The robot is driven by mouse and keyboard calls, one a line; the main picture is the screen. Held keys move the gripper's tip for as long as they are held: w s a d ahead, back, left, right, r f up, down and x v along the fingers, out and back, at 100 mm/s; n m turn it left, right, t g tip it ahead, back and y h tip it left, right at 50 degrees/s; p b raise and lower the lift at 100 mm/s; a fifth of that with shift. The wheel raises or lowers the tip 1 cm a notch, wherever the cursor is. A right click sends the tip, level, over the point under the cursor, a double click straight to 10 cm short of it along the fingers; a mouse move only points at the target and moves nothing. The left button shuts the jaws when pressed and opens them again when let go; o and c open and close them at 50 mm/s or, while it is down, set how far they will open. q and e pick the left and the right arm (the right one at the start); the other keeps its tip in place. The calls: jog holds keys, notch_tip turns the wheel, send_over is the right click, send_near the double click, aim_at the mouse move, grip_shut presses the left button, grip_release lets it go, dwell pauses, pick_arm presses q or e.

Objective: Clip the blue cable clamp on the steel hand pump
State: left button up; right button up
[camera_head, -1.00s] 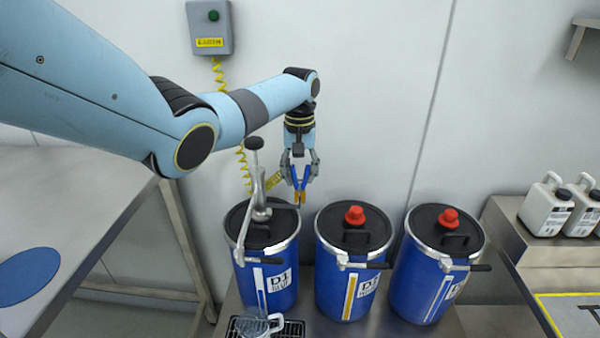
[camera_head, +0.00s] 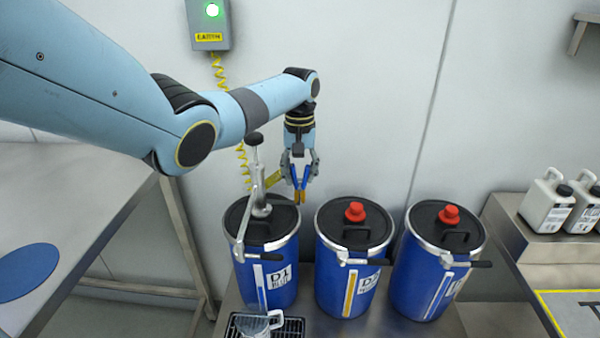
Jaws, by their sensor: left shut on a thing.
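The steel hand pump (camera_head: 260,192) stands upright on the lid of the left blue drum (camera_head: 270,284), with its thin spout curving down the front. My left gripper (camera_head: 299,166) points down just right of the pump, above the drum's right side. It is shut on the blue cable clamp (camera_head: 294,175), whose copper-coloured jaws (camera_head: 300,197) point down. A yellow tag and the yellow coiled cable (camera_head: 241,160) show behind the pump. I cannot tell whether the clamp jaws touch the pump. My right gripper is not in view.
A grey wall box (camera_head: 208,25) has a lit green lamp. Two more blue drums (camera_head: 347,282) (camera_head: 425,285) with red caps stand to the right. A clear jug (camera_head: 262,324) sits on a drip grate in front. White canisters (camera_head: 547,201) stand on the right bench.

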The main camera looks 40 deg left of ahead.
pick_arm(q)
jog(key=o, duration=1.1)
jog(key=shift+c, duration=0.2)
notch_tip(320, 180, up, 12)
jog(key=shift+f, duration=0.1)
dwell(0.3)
